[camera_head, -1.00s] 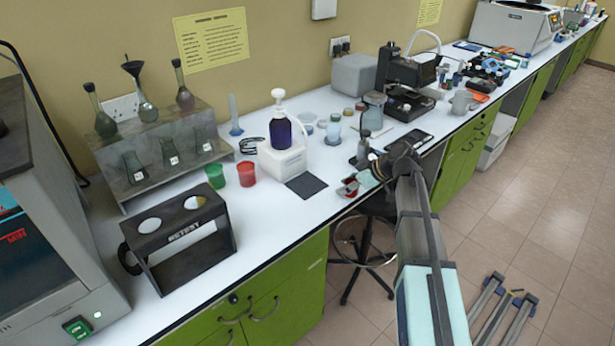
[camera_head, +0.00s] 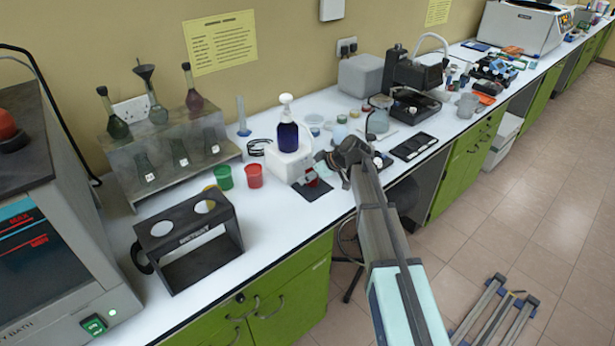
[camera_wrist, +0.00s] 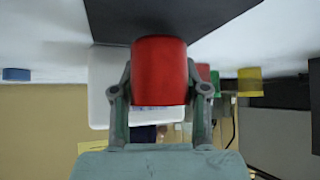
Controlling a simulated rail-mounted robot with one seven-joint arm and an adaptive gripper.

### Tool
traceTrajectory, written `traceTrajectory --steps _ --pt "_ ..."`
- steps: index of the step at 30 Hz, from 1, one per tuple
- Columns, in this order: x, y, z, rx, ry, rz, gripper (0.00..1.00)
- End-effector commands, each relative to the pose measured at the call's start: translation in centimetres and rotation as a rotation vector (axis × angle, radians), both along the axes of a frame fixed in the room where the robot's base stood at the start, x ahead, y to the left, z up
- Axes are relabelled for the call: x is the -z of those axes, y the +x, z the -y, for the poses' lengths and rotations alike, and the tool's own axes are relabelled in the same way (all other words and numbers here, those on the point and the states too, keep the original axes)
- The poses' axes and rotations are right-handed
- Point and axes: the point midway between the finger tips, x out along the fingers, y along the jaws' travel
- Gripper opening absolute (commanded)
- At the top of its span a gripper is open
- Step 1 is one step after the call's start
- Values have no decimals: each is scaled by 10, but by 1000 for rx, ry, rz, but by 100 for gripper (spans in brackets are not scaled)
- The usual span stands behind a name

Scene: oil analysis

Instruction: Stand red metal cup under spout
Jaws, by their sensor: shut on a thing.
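The red metal cup (camera_wrist: 160,70) is held between the two fingers of my gripper (camera_wrist: 160,92) in the wrist view. In the head view my gripper (camera_head: 322,168) is over the dark square mat (camera_head: 316,192), and a small red part of the cup (camera_head: 311,181) shows beside it. The dark blue pump bottle (camera_head: 288,133) with a white pump head and spout (camera_head: 286,99) stands on a white block (camera_head: 288,162), just left of my gripper. The mat lies in front of this block. Whether the cup touches the mat is unclear.
A red plastic cup (camera_head: 254,176) and a green one (camera_head: 223,177) stand left of the block. A dark rack (camera_head: 190,248) and a flask stand (camera_head: 170,158) are further left. Jars (camera_head: 378,120) and a black tray (camera_head: 413,146) lie to the right. The bench's front edge is close.

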Motion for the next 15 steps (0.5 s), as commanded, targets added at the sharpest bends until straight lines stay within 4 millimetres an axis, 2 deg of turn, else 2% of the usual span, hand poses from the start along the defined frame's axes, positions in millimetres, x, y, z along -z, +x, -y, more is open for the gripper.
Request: traceTrajectory --steps 5,15 --pt "13 0 -1 1 0 -2 4" --pt "18 0 -1 0 0 0 4"
